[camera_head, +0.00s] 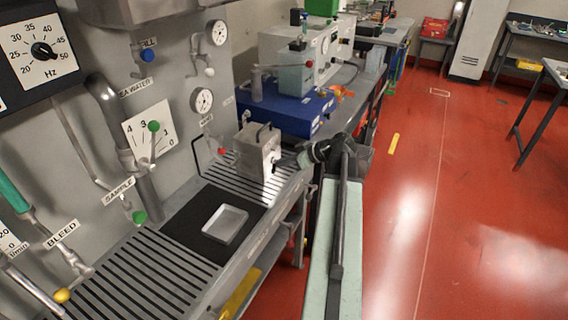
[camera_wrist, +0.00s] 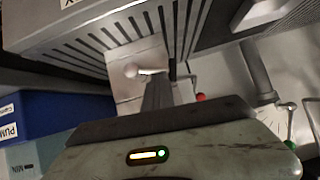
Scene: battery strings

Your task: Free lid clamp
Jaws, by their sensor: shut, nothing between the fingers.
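A small metal box (camera_head: 258,150) with a dark handle on its lid stands on the slotted bench; I cannot tell for certain which part of it is the lid clamp. My gripper (camera_head: 308,156) is just right of the box, reaching towards its side. Whether it touches the box cannot be told. In the wrist view the grey fingers (camera_wrist: 158,95) are shut with nothing between them. A pale ball knob (camera_wrist: 131,70) on a short lever shows just beside the fingertips, apparently apart from them.
A blue case (camera_head: 288,112) lies behind the box. A shallow tray (camera_head: 225,223) rests on a black mat in front. The wall on the left carries gauges, pipes and valve handles, one with a green knob (camera_head: 154,126). The red floor (camera_head: 450,190) on the right is open.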

